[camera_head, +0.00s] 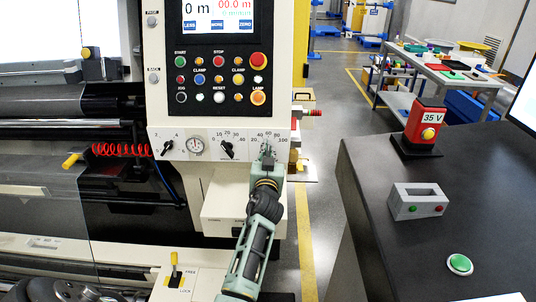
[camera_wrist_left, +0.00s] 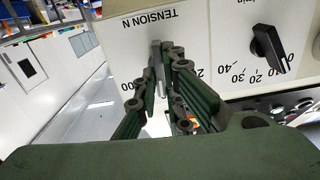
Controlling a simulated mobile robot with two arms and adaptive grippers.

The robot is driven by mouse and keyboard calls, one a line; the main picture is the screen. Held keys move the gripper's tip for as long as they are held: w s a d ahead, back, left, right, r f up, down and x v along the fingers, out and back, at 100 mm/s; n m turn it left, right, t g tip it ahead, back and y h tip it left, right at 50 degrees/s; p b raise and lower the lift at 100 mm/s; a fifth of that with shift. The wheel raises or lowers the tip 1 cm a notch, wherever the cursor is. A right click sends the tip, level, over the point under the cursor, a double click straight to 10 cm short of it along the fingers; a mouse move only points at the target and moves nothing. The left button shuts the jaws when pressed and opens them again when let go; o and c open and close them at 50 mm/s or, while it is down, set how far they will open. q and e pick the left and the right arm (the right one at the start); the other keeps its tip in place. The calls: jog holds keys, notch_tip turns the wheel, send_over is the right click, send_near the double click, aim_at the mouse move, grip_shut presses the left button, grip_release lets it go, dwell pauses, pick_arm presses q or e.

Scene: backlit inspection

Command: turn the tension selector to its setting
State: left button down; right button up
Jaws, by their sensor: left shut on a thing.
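The tension selector (camera_wrist_left: 156,56) is a grey knob on the pale machine panel, under the upside-down label "TENSION N" in the left wrist view. In the head view my left gripper (camera_head: 267,160) reaches up to it at the right end of the dial row and covers most of it. The left wrist view shows the green fingers of this gripper (camera_wrist_left: 160,78) on both sides of the knob, shut on it. The knob's pointer and much of its scale are hidden, so its setting cannot be read. My right gripper is not in view.
A black selector knob (camera_head: 227,149) and a round gauge (camera_head: 195,146) sit left on the same panel. Buttons and a screen (camera_head: 217,15) are above. A dark desk (camera_head: 400,245) with a red 35 V unit (camera_head: 427,124) stands right, beyond open floor.

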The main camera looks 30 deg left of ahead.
pick_arm(q)
jog(key=shift+d+m+b, duration=0.15)
jog(key=shift+m+b, duration=0.15)
jog(key=shift+m, duration=2.2)
jog(key=shift+f, duration=0.1)
jog(key=c, duration=1.9)
grip_release()
jog(key=shift+o, duration=0.2)
jog(key=v, duration=0.7)
jog(key=shift+d, duration=0.15)
